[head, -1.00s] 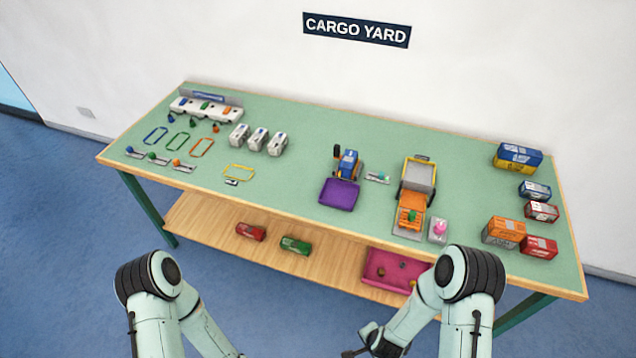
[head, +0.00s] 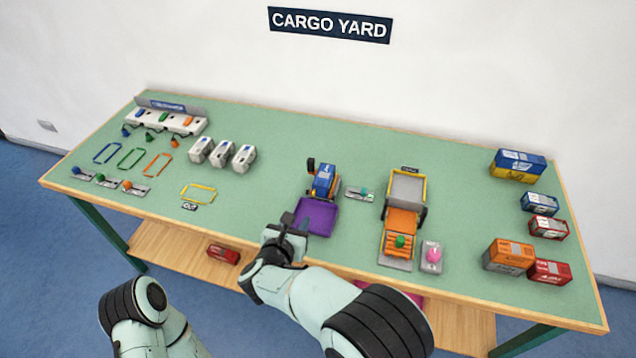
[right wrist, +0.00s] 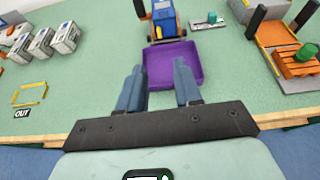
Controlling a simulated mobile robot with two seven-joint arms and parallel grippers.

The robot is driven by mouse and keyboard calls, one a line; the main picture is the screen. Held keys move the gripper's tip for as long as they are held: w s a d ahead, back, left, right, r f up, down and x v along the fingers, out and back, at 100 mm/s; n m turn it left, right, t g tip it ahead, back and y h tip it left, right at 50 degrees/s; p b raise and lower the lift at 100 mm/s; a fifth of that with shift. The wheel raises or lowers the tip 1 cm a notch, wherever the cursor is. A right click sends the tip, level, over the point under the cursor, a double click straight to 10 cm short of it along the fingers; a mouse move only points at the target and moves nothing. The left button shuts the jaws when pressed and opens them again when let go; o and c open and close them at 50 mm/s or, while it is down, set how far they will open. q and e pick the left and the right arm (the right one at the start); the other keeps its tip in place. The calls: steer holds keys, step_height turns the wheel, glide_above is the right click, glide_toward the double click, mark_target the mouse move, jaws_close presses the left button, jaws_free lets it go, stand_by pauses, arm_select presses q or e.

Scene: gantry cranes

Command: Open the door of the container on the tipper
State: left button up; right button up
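The tipper (head: 407,187) stands right of the table's middle, with a grey bed and yellow sides. The knob also shows at the right of the right wrist view (right wrist: 307,53). My right gripper (head: 287,232) is open and empty at the table's front edge, left of the tipper and close to a purple tray (head: 316,216). My left gripper is out of view; only that arm shows.
A blue vehicle (head: 323,181) stands behind the purple tray. A pink knob (head: 433,255) on a small base stands right of the tipper's near end. Several containers, one orange (head: 508,256), stand further right. White boxes (head: 221,153) stand left.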

mark_target(314, 194)
steer(key=p+x, duration=0.2)
steer(key=x, duration=1.1)
steer(key=shift+w+r, duration=0.1)
steer(key=shift+w, duration=0.2)
jaws_close()
